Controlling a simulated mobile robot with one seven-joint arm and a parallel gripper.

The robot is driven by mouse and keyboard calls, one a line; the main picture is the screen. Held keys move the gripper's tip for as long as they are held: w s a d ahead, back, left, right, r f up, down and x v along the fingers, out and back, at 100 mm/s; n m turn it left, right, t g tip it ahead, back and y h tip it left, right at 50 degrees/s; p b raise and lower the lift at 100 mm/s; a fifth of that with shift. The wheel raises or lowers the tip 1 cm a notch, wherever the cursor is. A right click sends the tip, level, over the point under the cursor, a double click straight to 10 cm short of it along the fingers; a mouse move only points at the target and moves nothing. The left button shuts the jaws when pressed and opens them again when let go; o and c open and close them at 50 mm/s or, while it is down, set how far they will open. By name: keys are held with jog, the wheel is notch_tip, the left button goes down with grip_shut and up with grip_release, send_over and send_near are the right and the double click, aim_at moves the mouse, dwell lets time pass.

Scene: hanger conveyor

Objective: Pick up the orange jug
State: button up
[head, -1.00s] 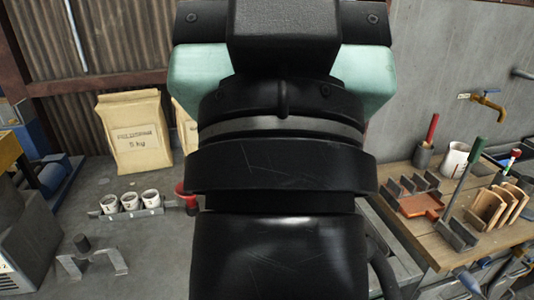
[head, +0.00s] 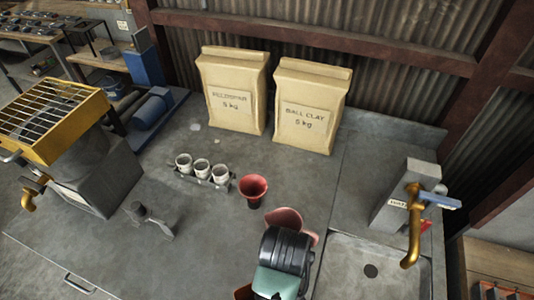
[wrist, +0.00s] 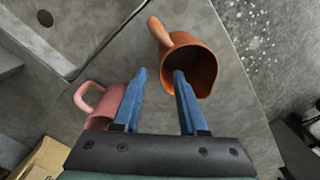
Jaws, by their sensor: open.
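The orange jug (wrist: 203,66) shows in the wrist view, its open mouth facing the camera and its handle (wrist: 160,33) pointing up-left. In the head view only a sliver of it (head: 242,292) shows at the bottom edge, beside my arm's end. My gripper (wrist: 159,74) is open and empty, with two blue fingers apart. The handle lies just past the gap between the fingertips, and the right fingertip overlaps the edge of the jug's body in the picture. I cannot tell whether they touch. In the head view my fingers are hidden.
A pink jug (wrist: 99,106) stands close to my left finger; it also shows in the head view (head: 284,219). A red funnel (head: 253,188), a rack of white cups (head: 201,170) and clay bags (head: 306,108) stand behind. A sink (head: 373,272) with a brass tap (head: 414,228) is at right.

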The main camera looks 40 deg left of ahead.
jog(key=f, duration=0.4)
jog(key=f+p, duration=0.1)
jog(key=f, duration=0.7)
jog(key=shift+s, duration=0.25)
grip_shut()
dwell(1.0)
